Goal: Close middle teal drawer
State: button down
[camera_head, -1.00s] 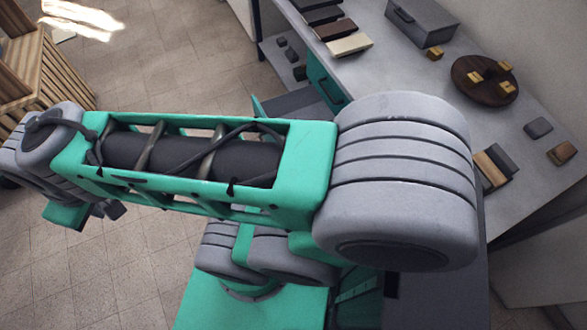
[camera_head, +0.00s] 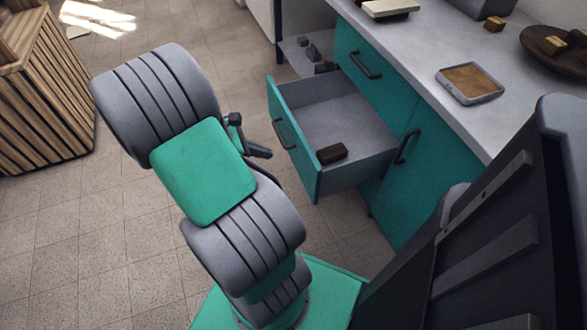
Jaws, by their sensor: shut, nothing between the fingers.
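The open teal drawer (camera_head: 294,146) sticks out of the teal cabinet, below a closed teal drawer (camera_head: 372,70). Its front has a dark bar handle (camera_head: 284,133), and its grey inside holds a small dark brown block (camera_head: 332,153). What lies under the open drawer is mostly hidden. My gripper (camera_head: 252,143) shows only as dark fingers beside my arm, partly hidden by it. It looks shut and empty. In the picture it is left of the drawer front, apart from it.
A teal door (camera_head: 400,190) is right of the drawer. The grey countertop (camera_head: 425,50) carries a tray (camera_head: 470,82) and a round wooden board (camera_head: 545,45). A shelf with small grey blocks (camera_head: 313,52) is behind the drawer. A slatted wooden crate (camera_head: 45,105) stands left, with clear tiled floor between.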

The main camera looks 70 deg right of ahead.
aim_at(309, 158)
jog(key=b+x, duration=0.1)
jog(key=x, duration=0.3)
jog(key=r+b+x, duration=0.1)
jog(key=b+x, duration=0.1)
jog(key=x, duration=0.2)
jog(key=s+d+b+x, duration=0.1)
jog(key=b+x, duration=0.1)
jog(key=x, duration=0.2)
jog(key=shift+s+d+r, duration=0.15)
jog(key=shift+s+r, duration=0.05)
jog(key=shift+r, duration=0.05)
jog(key=shift+s+d+r, duration=0.1)
jog(key=shift+s+d, duration=0.1)
